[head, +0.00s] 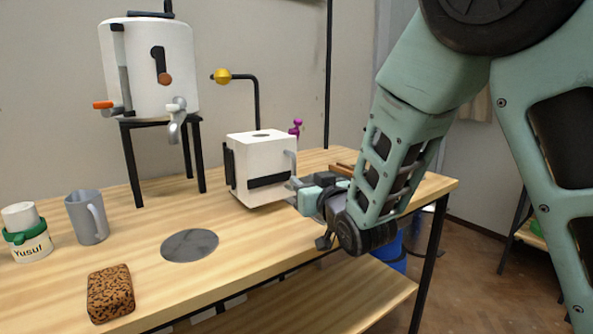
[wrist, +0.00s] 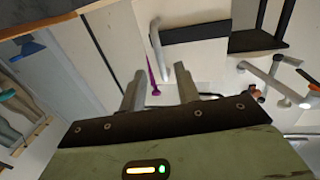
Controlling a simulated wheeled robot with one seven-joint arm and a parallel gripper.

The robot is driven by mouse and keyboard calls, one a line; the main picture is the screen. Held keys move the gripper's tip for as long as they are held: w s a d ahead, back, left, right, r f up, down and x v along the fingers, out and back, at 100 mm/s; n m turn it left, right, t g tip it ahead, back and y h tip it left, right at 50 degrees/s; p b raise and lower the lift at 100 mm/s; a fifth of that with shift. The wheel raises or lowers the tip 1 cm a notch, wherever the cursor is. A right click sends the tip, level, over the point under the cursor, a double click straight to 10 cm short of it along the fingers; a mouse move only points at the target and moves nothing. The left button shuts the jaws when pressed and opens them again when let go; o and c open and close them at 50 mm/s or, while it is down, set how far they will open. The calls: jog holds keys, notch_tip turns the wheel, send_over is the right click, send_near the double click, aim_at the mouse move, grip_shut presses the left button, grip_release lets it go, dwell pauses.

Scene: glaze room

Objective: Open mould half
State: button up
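The mould is a white block (head: 258,155) on the table, with a dark round hole on top and a black band across its front. A grey upright handle (head: 290,163) is on its right side. My gripper (head: 297,190) is at the mould's lower right, close to that handle; the head view does not show whether they touch. In the wrist view my gripper (wrist: 159,78) has its two fingers apart with nothing held between them. The grey handle (wrist: 156,45) appears just beyond the fingertips, beside the black band (wrist: 192,30).
A white drum (head: 150,65) with taps stands on a black stand behind left. A yellow knob (head: 222,76) on a bent black rod is behind the mould. A grey mug (head: 87,217), a Yusuf cup (head: 28,245), a speckled sponge (head: 110,293) and a grey disc (head: 189,245) are on the table.

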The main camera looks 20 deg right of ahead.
aim_at(295, 173)
jog(key=shift+w+a, duration=0.2)
jog(key=shift+w, duration=1.15)
jog(key=shift+w+a, duration=0.15)
jog(key=shift+w, duration=1.2)
grip_shut()
